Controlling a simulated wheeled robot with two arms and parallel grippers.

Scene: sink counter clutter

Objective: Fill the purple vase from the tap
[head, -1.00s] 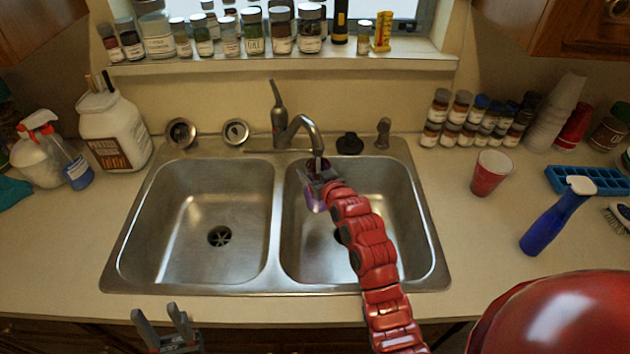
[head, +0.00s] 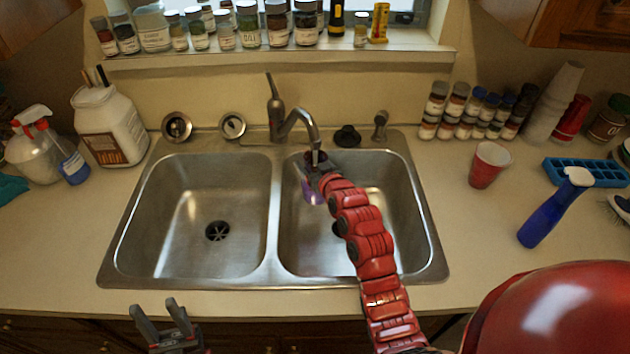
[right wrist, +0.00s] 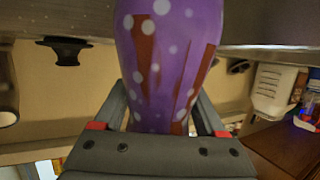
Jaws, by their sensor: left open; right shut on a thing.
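The purple vase (head: 312,190) is held under the spout of the tap (head: 297,122), over the right sink basin (head: 400,215). In the right wrist view the vase (right wrist: 170,60) is purple with pale dots and brownish-red streaks, and it fills the space between the fingers. My right gripper (head: 318,172) is shut on the vase; it also shows in the right wrist view (right wrist: 165,125). The vase's opening and any water in it cannot be made out. My left gripper (head: 157,314) is open and empty in front of the counter's front edge.
The left basin (head: 205,215) is empty. A white jug (head: 110,128) and spray bottles stand at left. Jars line the windowsill.

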